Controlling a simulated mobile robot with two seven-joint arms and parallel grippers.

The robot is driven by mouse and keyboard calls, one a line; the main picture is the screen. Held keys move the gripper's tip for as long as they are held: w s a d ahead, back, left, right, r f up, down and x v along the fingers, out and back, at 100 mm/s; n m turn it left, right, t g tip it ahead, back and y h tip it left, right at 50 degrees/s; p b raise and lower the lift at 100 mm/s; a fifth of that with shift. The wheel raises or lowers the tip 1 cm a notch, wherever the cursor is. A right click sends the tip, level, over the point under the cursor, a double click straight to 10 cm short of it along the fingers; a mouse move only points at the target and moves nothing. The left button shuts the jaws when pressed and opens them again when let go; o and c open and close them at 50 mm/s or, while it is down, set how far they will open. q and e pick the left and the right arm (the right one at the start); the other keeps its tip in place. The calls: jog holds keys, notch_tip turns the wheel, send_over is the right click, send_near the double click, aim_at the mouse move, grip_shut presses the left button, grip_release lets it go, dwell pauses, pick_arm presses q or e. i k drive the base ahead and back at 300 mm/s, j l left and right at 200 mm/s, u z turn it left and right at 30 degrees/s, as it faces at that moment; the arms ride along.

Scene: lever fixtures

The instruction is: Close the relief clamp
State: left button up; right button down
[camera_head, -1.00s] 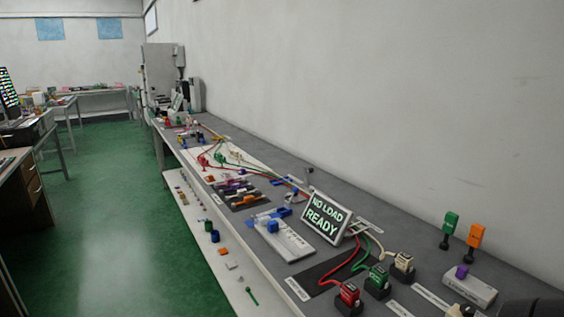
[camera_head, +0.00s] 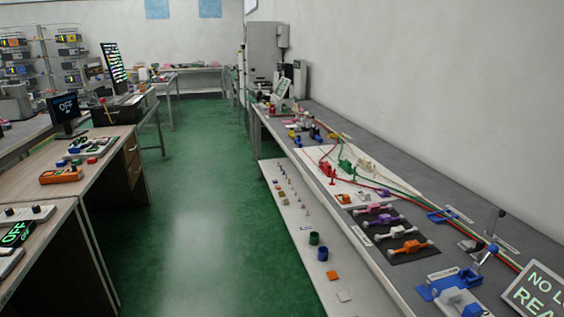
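A small fixture with a blue joint and an upright grey lever (camera_head: 493,232) stands on the bench at the right, beside the red, green and pale cables. It may be the relief clamp; I cannot tell for certain at this size. Its lever points up with a dark tip. A flat blue piece (camera_head: 441,216) lies by the cables just left of it. Neither of my grippers shows in the head view.
The long grey bench (camera_head: 370,135) runs along the right wall. A dark mat (camera_head: 402,250) holds several coloured clamps. A tilted sign (camera_head: 540,294) is cut off at the right edge. Wooden desks (camera_head: 102,188) stand at the left. The green floor (camera_head: 195,215) between is clear.

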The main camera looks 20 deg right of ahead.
aim_at(495, 213)
jog(key=i, duration=1.45)
jog(key=i+z, duration=0.2)
jog(key=i, duration=0.4)
jog(key=i+j+z, duration=0.15)
jog(key=i, duration=0.4)
jog(key=j+z, duration=0.1)
jog(key=z, duration=3)
